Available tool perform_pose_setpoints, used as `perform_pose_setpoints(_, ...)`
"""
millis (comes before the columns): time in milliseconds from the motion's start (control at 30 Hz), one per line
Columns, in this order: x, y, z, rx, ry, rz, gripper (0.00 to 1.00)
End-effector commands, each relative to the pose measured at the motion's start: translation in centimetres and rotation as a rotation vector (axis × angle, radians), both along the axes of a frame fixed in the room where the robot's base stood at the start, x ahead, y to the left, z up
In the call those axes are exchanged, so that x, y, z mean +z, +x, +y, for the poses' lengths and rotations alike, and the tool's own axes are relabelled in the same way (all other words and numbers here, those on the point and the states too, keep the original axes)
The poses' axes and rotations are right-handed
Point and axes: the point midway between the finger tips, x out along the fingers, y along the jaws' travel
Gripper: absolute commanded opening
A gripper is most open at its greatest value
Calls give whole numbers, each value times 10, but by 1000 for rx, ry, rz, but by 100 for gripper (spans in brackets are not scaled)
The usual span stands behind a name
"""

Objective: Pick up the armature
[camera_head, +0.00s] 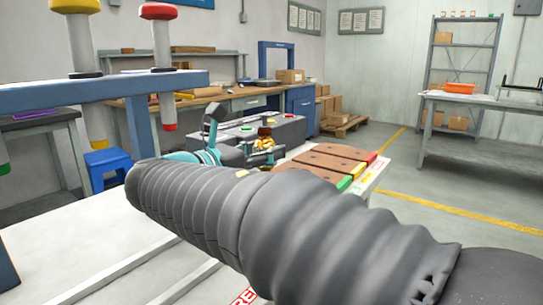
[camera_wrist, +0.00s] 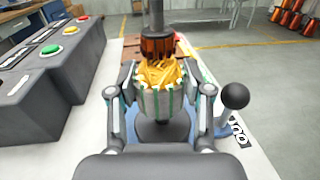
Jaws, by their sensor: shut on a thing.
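The armature (camera_wrist: 160,74) stands upright in the middle of the wrist view, with yellow-orange windings, a brown ring above them, a grey shaft on top and a striped body below. My gripper (camera_wrist: 158,95) is shut on it, with one finger on each side of its body. In the head view the armature (camera_head: 265,137) shows small beyond my arm, which hides most of my gripper.
A grey control box (camera_wrist: 50,75) with coloured buttons stands to the left in the wrist view. Brown blocks (camera_head: 325,161) with coloured ends lie on the white table (camera_head: 70,240) beyond my arm. A blue frame (camera_head: 60,97) with hanging coloured-ended posts is at the left.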

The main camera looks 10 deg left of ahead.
Motion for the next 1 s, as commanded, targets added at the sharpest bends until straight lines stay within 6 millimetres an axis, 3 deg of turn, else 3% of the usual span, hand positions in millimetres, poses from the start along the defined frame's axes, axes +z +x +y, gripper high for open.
perform_pose_setpoints(167,24,-4,-1,1,2,-2,0)
perform_pose_setpoints(1000,21,-158,-35,3,1,-2,0)
